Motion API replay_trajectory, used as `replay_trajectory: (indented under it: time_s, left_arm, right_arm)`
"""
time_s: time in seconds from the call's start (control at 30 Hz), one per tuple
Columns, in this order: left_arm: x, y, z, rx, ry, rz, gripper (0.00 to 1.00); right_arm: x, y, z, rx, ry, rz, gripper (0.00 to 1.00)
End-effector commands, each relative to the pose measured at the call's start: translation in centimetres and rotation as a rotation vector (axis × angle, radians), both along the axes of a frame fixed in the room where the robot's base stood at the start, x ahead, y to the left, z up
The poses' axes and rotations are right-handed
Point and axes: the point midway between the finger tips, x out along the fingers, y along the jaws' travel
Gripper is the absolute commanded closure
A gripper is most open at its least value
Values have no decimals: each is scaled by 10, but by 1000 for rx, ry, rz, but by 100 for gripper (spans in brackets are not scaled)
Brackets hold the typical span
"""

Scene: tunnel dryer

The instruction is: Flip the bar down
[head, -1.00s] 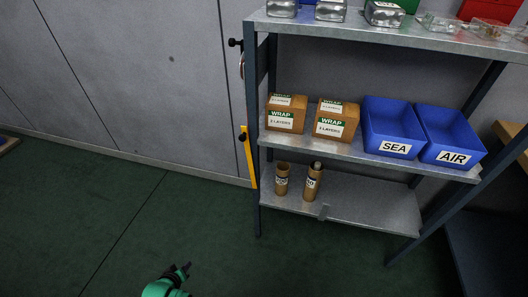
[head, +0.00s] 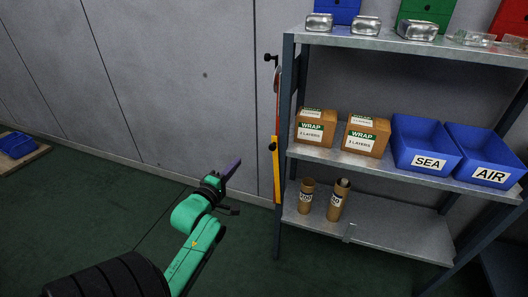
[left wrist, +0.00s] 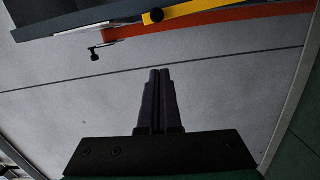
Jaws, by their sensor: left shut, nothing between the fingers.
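A narrow bar stands upright along the left end of the shelf rack. Its yellow lower part (head: 276,178) carries a black knob (head: 272,146), and an orange-red length (head: 277,95) shows above it. A black peg (head: 270,58) sticks out near the top. In the left wrist view, the yellow part (left wrist: 205,11), the orange-red length (left wrist: 215,25) and the peg (left wrist: 95,53) cross the top. My left gripper (head: 235,164) is to the left of the bar, apart from it. Its dark purple fingers (left wrist: 160,72) are shut and empty. My right gripper is not in view.
The grey metal rack (head: 390,44) holds wrap boxes (head: 367,135), blue bins (head: 425,142) and cardboard tubes (head: 338,203). A grey panelled wall (head: 180,70) stands behind. A blue crate (head: 17,145) sits at far left. The green floor left of the rack is clear.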

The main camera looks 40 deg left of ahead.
Motion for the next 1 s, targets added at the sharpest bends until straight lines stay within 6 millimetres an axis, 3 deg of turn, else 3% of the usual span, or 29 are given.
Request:
replay_trajectory:
  time_s: [0.17, 0.5, 0.7, 1.0]
  left_arm:
    - [27, 7, 1, 2, -3, 0, 100]
    - [98, 24, 0, 2, 0, 0, 100]
    - [110, -6, -3, -2, 0, 0, 100]
    - [113, -12, -4, 1, 2, 0, 100]
  right_arm:
    - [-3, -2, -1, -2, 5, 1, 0]
    - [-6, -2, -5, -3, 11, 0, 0]
    - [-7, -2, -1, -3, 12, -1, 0]
    - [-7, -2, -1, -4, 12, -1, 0]
